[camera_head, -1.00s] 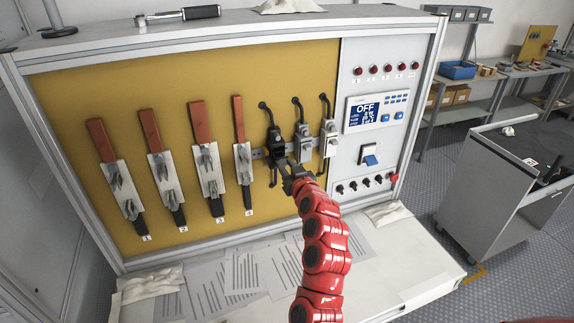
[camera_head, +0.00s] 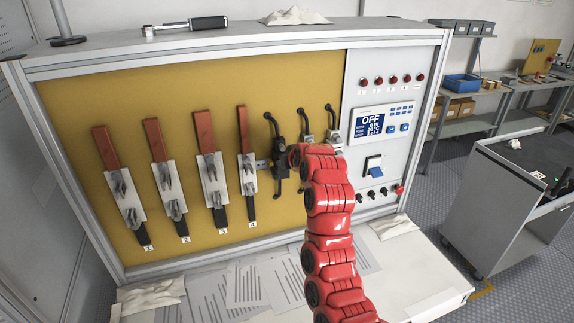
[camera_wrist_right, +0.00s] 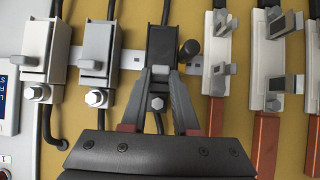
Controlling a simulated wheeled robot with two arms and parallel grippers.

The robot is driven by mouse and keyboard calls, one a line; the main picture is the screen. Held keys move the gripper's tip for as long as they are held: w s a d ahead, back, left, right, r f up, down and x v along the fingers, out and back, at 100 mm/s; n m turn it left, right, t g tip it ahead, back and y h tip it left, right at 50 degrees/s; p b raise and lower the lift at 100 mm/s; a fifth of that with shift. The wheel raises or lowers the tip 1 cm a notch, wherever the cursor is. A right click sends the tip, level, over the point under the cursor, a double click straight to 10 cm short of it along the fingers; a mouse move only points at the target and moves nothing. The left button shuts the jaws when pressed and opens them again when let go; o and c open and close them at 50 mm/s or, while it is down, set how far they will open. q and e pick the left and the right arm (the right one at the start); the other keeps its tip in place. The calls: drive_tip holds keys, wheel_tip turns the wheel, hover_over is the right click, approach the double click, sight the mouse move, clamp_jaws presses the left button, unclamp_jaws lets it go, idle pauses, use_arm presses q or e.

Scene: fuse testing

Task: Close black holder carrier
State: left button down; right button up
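The black holder (camera_head: 279,146) is mounted on the yellow panel, left of two grey holders, and is partly hidden by my red right arm in the head view. In the right wrist view the black holder (camera_wrist_right: 163,42) is upright at the centre, its front facing the camera. My right gripper (camera_wrist_right: 160,72) has its two grey fingertips close together at the lower part of this holder, with a hex bolt visible between the fingers. Contact with the carrier is likely, but I cannot tell how far the carrier is tilted. My left gripper is out of view.
Two grey holders (camera_wrist_right: 98,50) stand beside the black one. Several numbered fuse pieces with red-brown bars (camera_head: 205,130) line the panel on the other side. A control panel with an OFF display (camera_head: 374,122) is at the right. Papers (camera_head: 240,288) lie on the bench below.

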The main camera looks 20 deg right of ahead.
drive_tip(key=o, duration=0.4)
drive_tip(key=shift+s, duration=0.1)
drive_tip(key=p+v, duration=0.5)
drive_tip(key=v, duration=1.2)
drive_tip(key=shift+p, duration=0.3)
